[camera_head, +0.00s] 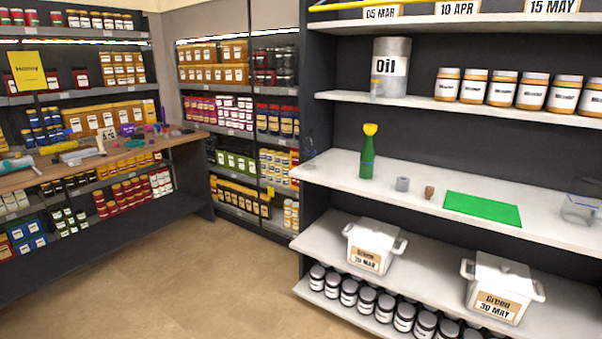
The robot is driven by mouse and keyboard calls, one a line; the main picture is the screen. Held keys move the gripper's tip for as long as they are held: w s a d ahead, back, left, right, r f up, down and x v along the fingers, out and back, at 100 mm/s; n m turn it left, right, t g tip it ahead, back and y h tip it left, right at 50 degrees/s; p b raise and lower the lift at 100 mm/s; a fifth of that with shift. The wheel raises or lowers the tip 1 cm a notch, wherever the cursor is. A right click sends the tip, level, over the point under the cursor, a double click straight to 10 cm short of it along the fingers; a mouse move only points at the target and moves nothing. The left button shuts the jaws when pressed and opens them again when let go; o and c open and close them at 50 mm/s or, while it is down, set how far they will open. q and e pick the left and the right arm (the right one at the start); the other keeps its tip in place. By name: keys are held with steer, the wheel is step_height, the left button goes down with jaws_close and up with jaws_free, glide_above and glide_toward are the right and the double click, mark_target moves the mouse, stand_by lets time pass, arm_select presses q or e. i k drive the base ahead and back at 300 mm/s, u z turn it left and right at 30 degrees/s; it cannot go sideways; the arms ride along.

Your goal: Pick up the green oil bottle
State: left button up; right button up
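A green bottle (367,158) with a yellow funnel-shaped top (370,129) stands upright on the middle white shelf (330,172) of the right-hand rack, near that shelf's left end. Nothing touches it. Neither of my grippers shows in the head view.
Right of the bottle on the same shelf are a grey cylinder (403,184), a cork (429,192), a green mat (482,209) and a clear container (580,208). An oil can (391,67) stands above. White pots (373,246) stand below. Open floor (200,275) lies left of the rack.

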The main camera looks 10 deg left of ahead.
mark_target(367, 160)
steer(key=u, duration=0.2)
steer(key=k, duration=0.15)
steer(key=z, duration=1.2)
steer(key=i, duration=1.4)
steer(key=u, duration=0.1)
